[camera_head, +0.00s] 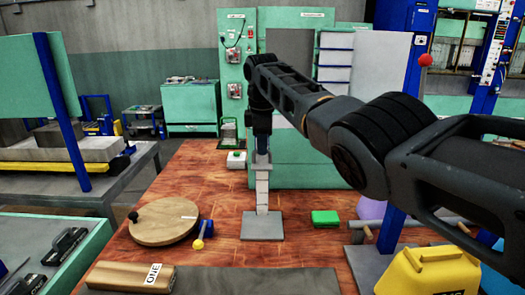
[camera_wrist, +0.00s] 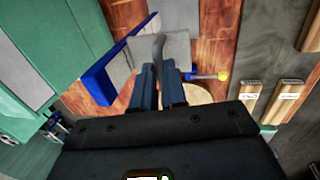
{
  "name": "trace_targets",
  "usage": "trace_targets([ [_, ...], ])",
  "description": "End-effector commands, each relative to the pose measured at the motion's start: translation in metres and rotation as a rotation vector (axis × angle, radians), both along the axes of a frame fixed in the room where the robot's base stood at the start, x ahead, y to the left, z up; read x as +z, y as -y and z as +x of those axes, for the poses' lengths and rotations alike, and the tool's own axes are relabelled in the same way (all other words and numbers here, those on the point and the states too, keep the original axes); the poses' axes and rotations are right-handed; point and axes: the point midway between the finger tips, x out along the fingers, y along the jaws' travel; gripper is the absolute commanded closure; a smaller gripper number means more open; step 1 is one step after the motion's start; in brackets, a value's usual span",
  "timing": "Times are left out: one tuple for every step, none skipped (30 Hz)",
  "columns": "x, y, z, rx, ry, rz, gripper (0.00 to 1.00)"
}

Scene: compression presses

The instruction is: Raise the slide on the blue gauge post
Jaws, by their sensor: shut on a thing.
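The blue gauge post (camera_wrist: 96,84) shows in the wrist view with a pale grey face and blue side, standing on a grey base plate (camera_wrist: 177,47). In the head view its pale scale face (camera_head: 262,194) rises from the square base plate (camera_head: 262,228). My gripper (camera_wrist: 159,72) is beside the post, its two blue-grey fingers shut on a dark grey curved piece (camera_wrist: 158,46), seemingly the slide's handle. In the head view my gripper (camera_head: 263,147) is at the upper part of the post. The slide's body is mostly hidden, so its height cannot be told.
A round wooden board (camera_head: 164,220) and a yellow-knobbed lever (camera_head: 198,243) are left of the post. A yellow container (camera_head: 430,272) stands at front right. Wooden blocks (camera_head: 130,276) lie in front.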

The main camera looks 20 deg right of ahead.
Motion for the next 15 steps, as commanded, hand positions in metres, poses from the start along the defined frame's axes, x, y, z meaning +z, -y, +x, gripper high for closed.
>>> trace_targets([
  [0.011, -0.001, 0.000, 0.001, 0.000, 0.001, 1.00],
  [0.014, -0.001, 0.000, 0.001, 0.000, 0.001, 1.00],
  [0.016, -0.001, 0.000, 0.001, 0.000, 0.001, 1.00],
  [0.018, -0.001, 0.000, 0.001, 0.000, 0.001, 1.00],
  [0.019, -0.001, 0.000, 0.001, 0.000, 0.000, 1.00],
  [0.021, -0.001, 0.000, 0.001, 0.000, 0.000, 1.00],
  [0.021, -0.001, 0.000, 0.001, 0.000, 0.000, 1.00],
  [0.022, 0.000, 0.000, 0.001, 0.000, 0.000, 1.00],
  [0.023, 0.000, 0.000, 0.001, 0.000, 0.000, 1.00],
  [0.023, 0.000, 0.000, 0.001, 0.001, 0.000, 1.00],
  [0.023, 0.000, 0.000, 0.001, 0.001, 0.000, 1.00],
  [0.023, 0.000, 0.000, 0.001, 0.001, 0.000, 1.00],
  [0.023, 0.000, 0.000, 0.001, 0.002, -0.001, 1.00],
  [0.024, 0.000, 0.000, 0.001, 0.002, -0.001, 1.00],
  [0.024, 0.000, 0.000, 0.001, 0.003, -0.001, 1.00],
])
